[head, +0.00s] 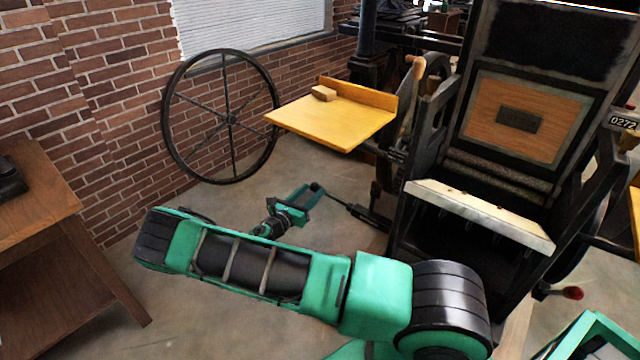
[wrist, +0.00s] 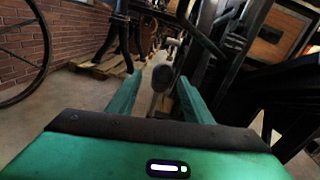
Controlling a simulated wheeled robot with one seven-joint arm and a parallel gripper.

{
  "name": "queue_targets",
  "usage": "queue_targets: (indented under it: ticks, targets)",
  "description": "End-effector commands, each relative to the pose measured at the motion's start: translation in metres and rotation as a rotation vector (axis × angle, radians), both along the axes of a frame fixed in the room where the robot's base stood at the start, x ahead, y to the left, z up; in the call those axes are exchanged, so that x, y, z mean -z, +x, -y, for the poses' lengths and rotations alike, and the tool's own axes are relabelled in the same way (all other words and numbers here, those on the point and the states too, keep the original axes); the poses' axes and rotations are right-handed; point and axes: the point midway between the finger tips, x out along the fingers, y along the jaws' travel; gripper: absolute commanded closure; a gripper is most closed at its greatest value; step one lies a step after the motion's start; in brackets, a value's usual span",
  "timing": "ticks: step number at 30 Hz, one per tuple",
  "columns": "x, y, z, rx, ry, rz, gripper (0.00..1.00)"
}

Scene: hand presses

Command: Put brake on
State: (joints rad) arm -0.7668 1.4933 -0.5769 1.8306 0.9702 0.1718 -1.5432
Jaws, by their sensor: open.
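The hand press (head: 405,225) stands at the right in the head view. A dark lever rod (head: 360,212) sticks out low from its left side and ends in a round black knob (head: 316,187). No label shows which lever is the brake. My gripper (head: 304,199) is open at this knob. In the wrist view, the knob (wrist: 163,78) appears between the tips of my two green fingers (wrist: 160,86). I cannot tell whether either finger touches it. Most of the rod is hidden behind the knob there.
A yellow feed board (head: 335,120) with a small wooden block (head: 324,93) sits above and beyond my gripper. A large spoked wheel (head: 231,118) leans by the brick wall. A brown wooden table (head: 35,200) stands at left. A red-tipped handle (head: 572,293) shows at lower right.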

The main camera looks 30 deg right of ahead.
Motion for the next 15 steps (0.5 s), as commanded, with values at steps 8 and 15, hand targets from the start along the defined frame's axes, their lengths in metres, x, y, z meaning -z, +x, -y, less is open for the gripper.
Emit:
queue_targets:
  ticks: [8, 15]
  targets:
    - [0.000, 0.019, 0.048, 0.008, 0.000, 0.002, 0.54]
    - [0.000, 0.028, 0.066, 0.006, 0.001, 0.001, 0.54]
